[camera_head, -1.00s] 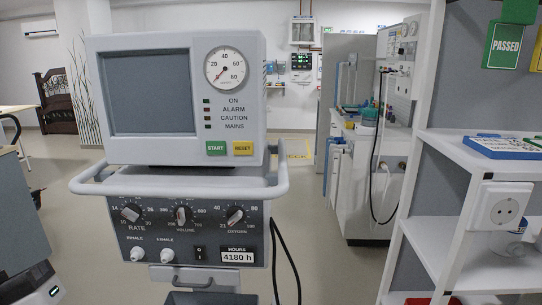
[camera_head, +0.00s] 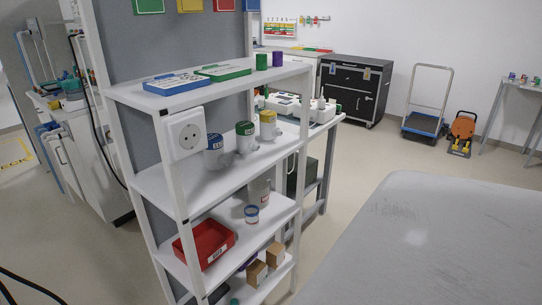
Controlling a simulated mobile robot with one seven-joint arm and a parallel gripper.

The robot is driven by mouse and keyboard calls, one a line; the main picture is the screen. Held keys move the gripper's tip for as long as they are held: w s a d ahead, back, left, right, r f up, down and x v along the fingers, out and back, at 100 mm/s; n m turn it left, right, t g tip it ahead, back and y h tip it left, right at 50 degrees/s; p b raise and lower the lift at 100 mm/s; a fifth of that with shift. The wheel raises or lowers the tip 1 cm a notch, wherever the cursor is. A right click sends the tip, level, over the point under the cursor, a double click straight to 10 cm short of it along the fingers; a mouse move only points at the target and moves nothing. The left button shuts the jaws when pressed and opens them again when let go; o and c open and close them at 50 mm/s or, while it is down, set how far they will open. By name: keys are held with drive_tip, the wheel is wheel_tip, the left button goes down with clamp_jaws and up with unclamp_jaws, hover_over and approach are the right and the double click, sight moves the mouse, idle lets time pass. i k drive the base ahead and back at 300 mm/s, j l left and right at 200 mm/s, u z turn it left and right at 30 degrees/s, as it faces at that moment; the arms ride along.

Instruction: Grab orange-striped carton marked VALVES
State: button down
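Two small brown cartons stand on the lowest visible shelf of the white rack, one nearer (camera_head: 257,273) and one just behind it to the right (camera_head: 275,254). They are too small for me to read any marking or make out an orange stripe, so I cannot tell whether either is the VALVES carton. My gripper is not in view.
The white rack (camera_head: 205,183) holds blue, green and yellow-lidded jars, flat boxes on top and a red bin (camera_head: 205,245). A broad light grey surface (camera_head: 430,245) fills the lower right. Floor shows between them. A black cabinet (camera_head: 352,88) and trolley (camera_head: 425,110) stand behind.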

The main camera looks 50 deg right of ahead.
sight(276, 253)
drive_tip(key=k+l, duration=0.1)
drive_tip(key=l, duration=0.45)
drive_tip(key=k+l+u, duration=0.1)
drive_tip(key=l, duration=0.5)
drive_tip(key=k+l, duration=0.2)
drive_tip(key=l, duration=0.35)
drive_tip(key=k+l+u, duration=0.1)
drive_tip(key=l, duration=0.5)
drive_tip(key=k+l, duration=0.2)
drive_tip(key=l, duration=0.35)
drive_tip(key=k+l+u, duration=0.1)
drive_tip(key=l, duration=0.45)
drive_tip(key=k+l, duration=0.25)
drive_tip(key=l, duration=0.25)
drive_tip(key=k+l+u, duration=0.1)
drive_tip(key=l, duration=0.45)
drive_tip(key=k, duration=0.05)
